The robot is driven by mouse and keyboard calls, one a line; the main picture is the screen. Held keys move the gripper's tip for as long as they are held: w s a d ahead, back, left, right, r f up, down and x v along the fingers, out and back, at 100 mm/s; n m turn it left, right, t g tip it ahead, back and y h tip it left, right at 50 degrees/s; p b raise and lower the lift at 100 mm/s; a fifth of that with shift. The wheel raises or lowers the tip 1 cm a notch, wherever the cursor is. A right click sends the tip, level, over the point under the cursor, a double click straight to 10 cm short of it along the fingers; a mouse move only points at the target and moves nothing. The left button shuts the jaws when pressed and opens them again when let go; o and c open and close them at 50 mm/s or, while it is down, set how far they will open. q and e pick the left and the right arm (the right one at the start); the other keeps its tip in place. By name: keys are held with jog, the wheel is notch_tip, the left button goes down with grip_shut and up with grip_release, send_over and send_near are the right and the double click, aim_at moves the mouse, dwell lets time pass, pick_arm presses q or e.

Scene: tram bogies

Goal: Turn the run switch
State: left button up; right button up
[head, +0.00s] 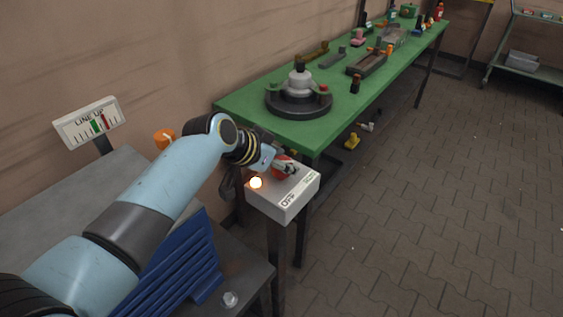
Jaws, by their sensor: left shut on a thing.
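The run switch is a red handle (279,170) on top of a pale box (284,204) that stands on a dark post. The box's front carries an "OFF" label, and a round lamp (256,183) on it glows. My left gripper (281,168) reaches the box from the left and is shut on the red handle. The gripper and wrist hide part of the handle, so its exact angle is hard to tell. My right gripper is not in view.
A green bench (325,132) with a round fixture (298,95) and several parts runs behind the box. A grey table (60,215) with blue slats (180,265) is at the left. A "LINE UP" gauge (88,123) stands there. The paved floor (430,220) at the right is clear.

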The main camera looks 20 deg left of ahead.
pick_arm(q)
jog(key=m+h+b, duration=0.1)
jog(key=m+g+b, duration=0.1)
jog(key=m, duration=0.1)
jog(key=shift+a+f+h, duration=0.1)
jog(key=shift+f+h, duration=0.1)
jog(key=shift+h, duration=0.2)
jog(key=m+g+h+b, duration=0.1)
jog(key=m+g+b, duration=0.3)
jog(key=m+b, duration=0.1)
jog(key=m+g+h+b, duration=0.1)
jog(key=m+g+b, duration=0.2)
jog(key=m+b, duration=0.2)
jog(key=shift+g+h+b, duration=0.4)
jog(key=shift+b, duration=0.75)
jog(key=shift+r+m+g+b, duration=0.1)
jog(key=shift+m+g+b, duration=0.6)
jog(key=shift+m+b, duration=0.45)
jog(key=o, duration=1.2)
jog(key=shift+r, duration=0.15)
